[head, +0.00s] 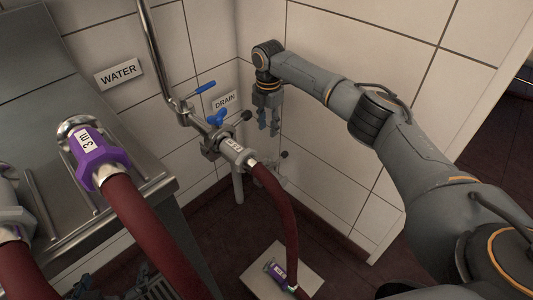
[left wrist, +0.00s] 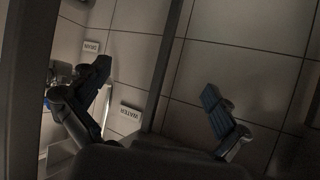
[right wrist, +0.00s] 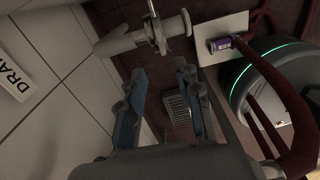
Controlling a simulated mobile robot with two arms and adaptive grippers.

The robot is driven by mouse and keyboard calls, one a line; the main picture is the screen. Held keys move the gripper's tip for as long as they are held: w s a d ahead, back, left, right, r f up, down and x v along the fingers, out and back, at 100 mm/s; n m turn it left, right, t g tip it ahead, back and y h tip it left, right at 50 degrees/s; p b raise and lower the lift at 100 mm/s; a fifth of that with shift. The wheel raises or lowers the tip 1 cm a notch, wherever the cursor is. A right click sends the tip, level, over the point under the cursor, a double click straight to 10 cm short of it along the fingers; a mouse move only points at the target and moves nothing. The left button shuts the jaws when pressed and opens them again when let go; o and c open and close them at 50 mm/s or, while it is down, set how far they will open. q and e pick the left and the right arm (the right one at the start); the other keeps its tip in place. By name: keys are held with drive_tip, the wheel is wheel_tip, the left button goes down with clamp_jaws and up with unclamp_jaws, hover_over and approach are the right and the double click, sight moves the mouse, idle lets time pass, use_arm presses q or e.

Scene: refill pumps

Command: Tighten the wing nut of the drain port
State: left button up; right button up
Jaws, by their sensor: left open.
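The drain port (head: 212,138) is a metal fitting on the tiled wall, below the DRAIN sign (head: 224,101). A dark red hose (head: 283,200) with a grey labelled coupling (head: 234,151) is joined to the port. My right gripper (head: 268,130) points down in the air, right of the wing nut and apart from it. In the right wrist view my right gripper (right wrist: 160,100) is open and empty. My left gripper (left wrist: 155,95) is open and empty in the left wrist view.
A blue valve lever (head: 205,87) stands above the port. A purple coupling (head: 96,160) on a thick hose stands by a steel surface (head: 40,110) at left. A pale plate (head: 300,262) lies on the floor with another purple-ended hose. The WATER sign (head: 119,74) is on the wall.

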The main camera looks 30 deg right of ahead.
drive_tip(key=b, duration=0.2)
hover_over(268, 156)
wheel_tip(268, 156, down, 7)
wheel_tip(268, 156, down, 5)
drive_tip(key=shift+f+b, duration=0.1)
drive_tip(key=shift+b, duration=0.85)
use_arm(q)
drive_tip(key=d+r+t+h, duration=0.1)
drive_tip(key=r+t+h, duration=0.1)
drive_tip(key=r+t, duration=0.3)
drive_tip(key=w+d+r+t+h, duration=0.1)
drive_tip(key=r+t, duration=0.5)
drive_tip(key=r, duration=0.6)
drive_tip(key=shift+w+d+r+m+h, duration=0.2)
drive_tip(key=shift+w+d+m+h, duration=0.1)
drive_tip(key=shift+d+h, duration=0.2)
use_arm(e)
drive_tip(key=shift+f, duration=0.35)
clamp_jaws()
